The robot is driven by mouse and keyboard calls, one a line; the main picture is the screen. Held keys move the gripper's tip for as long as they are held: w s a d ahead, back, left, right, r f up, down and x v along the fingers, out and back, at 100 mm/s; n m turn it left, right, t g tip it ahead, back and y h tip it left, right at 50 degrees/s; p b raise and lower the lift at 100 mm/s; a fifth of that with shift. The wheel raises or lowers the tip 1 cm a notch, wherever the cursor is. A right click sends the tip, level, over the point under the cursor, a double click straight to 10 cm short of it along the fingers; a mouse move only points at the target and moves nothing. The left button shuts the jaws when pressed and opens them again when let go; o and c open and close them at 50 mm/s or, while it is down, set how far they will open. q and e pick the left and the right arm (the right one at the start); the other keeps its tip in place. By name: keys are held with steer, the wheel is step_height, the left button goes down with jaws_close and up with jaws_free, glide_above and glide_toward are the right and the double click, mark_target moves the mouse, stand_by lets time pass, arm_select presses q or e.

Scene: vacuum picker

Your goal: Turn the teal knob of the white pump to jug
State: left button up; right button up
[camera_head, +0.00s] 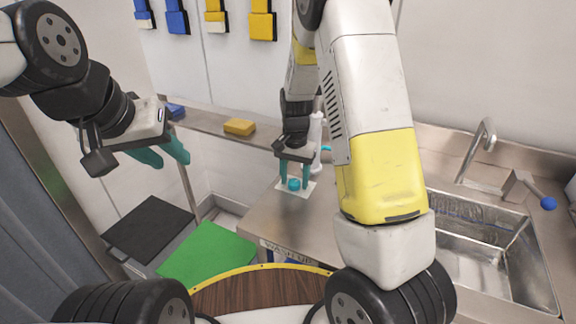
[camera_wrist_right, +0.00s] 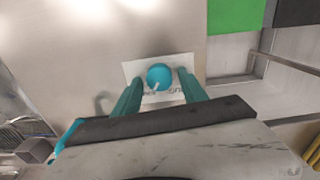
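The teal knob (camera_head: 293,184) sits on a white plate (camera_head: 309,188) on the steel counter. A white upright body (camera_head: 317,130), apparently the pump, stands just behind, partly hidden by my right arm. My right gripper (camera_head: 293,180) points down over the knob. In the right wrist view its teal fingers (camera_wrist_right: 159,85) are open, one on each side of the knob (camera_wrist_right: 158,77), with a visible gap. A pale mark shows on the knob's lower edge; lettering on the plate (camera_wrist_right: 133,68) is partly hidden. My left gripper (camera_head: 162,156) is open and empty at the left, away from the counter.
A steel sink (camera_head: 490,255) with a tap (camera_head: 480,145) and a blue-tipped lever (camera_head: 547,203) is at the right. A yellow sponge (camera_head: 239,126) lies on the back ledge. A green board (camera_head: 207,254) and a black board (camera_head: 150,228) lie at lower left.

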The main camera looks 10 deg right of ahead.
jaws_close()
steer(key=shift+n, duration=0.3)
steer(key=n, duration=0.6)
steer(key=shift+a, duration=0.1)
steer(key=n, duration=0.3)
steer(key=shift+r+n, duration=0.1)
steer(key=shift+n, duration=0.3)
steer(key=shift+a+n, duration=0.15)
steer(key=shift+n, duration=1.55)
steer(key=shift+o, duration=1.3)
jaws_free()
